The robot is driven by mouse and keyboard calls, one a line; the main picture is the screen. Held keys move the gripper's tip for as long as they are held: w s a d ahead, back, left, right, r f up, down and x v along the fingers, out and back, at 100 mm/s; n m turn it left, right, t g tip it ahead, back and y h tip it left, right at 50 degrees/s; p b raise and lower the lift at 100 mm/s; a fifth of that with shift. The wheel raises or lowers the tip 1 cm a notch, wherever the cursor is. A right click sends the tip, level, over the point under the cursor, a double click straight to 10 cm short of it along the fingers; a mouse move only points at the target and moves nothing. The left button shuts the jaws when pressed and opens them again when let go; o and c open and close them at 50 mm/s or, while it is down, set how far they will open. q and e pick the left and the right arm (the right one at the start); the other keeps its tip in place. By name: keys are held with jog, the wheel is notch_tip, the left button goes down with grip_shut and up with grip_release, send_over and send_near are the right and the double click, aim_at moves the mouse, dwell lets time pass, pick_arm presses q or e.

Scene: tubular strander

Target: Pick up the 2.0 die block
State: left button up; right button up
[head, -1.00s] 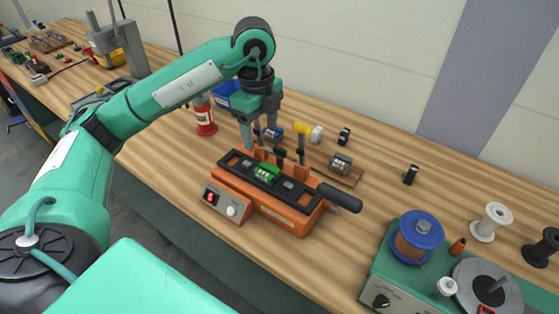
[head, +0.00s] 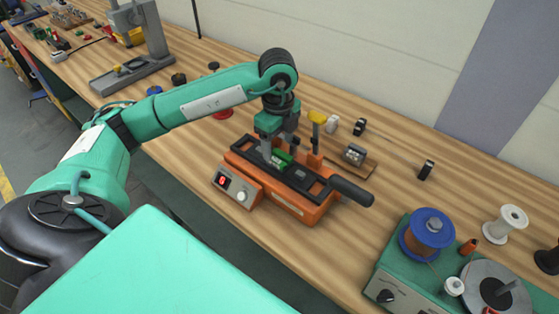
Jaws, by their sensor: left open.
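A small green block with a grey front (head: 280,160) sits in the black-topped orange machine (head: 297,207). A grey block (head: 354,154) sits on a small wooden board (head: 362,168) to the machine's right. No size marking is legible, so I cannot tell which is the 2.0 die block. My left gripper (head: 279,150) is open and points down over the machine, its fingers close around the green block's top or just above it. I cannot tell whether they touch it. My right gripper is not in view.
A yellow-topped post (head: 317,125) stands right behind the gripper. The machine's black handle (head: 350,190) sticks out to the right. A white block (head: 332,123) and black pieces (head: 359,126) lie behind. A green winder with a blue spool (head: 428,231) stands at the right.

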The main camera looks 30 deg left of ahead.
aim_at(280, 154)
pick_arm(q)
notch_tip(280, 154, down, 4)
jog(key=shift+d+r+p, duration=0.15)
jog(key=shift+p, duration=0.35)
jog(key=shift+f, duration=0.3)
jog(key=shift+c, duration=0.6)
jog(key=shift+w, duration=0.1)
grip_shut()
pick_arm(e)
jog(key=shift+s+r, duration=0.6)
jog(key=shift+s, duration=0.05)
pick_arm(q)
jog(key=shift+r, duration=0.1)
